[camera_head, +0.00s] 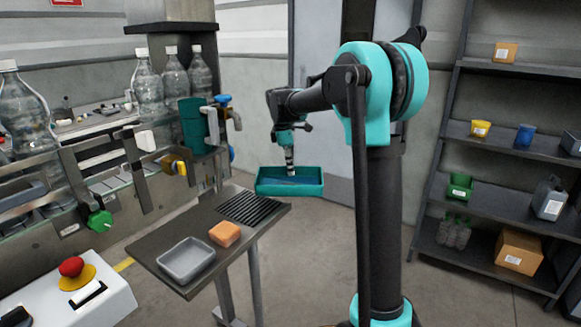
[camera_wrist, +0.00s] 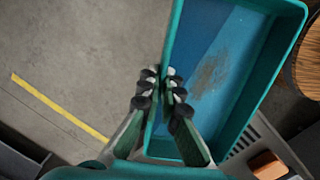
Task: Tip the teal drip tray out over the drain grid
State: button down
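The teal drip tray (camera_head: 262,186) hangs in the air in the head view, roughly level, just behind and right of the drain grid (camera_head: 248,208). The grid is a dark slatted patch at the far end of a grey shelf. My gripper (camera_head: 290,170) reaches down to the tray. In the wrist view my gripper (camera_wrist: 164,84) is closed with its fingers on either side of the tray's (camera_wrist: 291,45) long side wall. The tray holds something blue with a dark, grainy patch on it.
The grey shelf (camera_head: 160,250) also bears an orange sponge (camera_head: 225,234) and a grey tub (camera_head: 186,260). The bottle machine stands left, with a teal cup (camera_head: 193,125) above the shelf. A rack (camera_head: 480,185) stands right. Open floor lies between.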

jog(key=shift+s+r+t+h, duration=0.15)
jog(key=shift+r+t, duration=0.15)
jog(key=shift+r, duration=0.2)
jog(key=shift+s+r+t+h, duration=0.15)
jog(key=shift+r+t, duration=0.15)
jog(key=shift+r, duration=0.15)
jog(key=shift+w+r, duration=0.15)
jog(key=shift+s+a+r+t+h, duration=0.1)
jog(key=shift+s+r+t+h, duration=0.05)
jog(key=shift+r+t, duration=0.25)
jog(key=shift+s+r+t+h, duration=0.1)
jog(key=shift+r+t+h, duration=0.05)
jog(key=shift+r+t, duration=0.2)
jog(key=shift+w+r, duration=0.1)
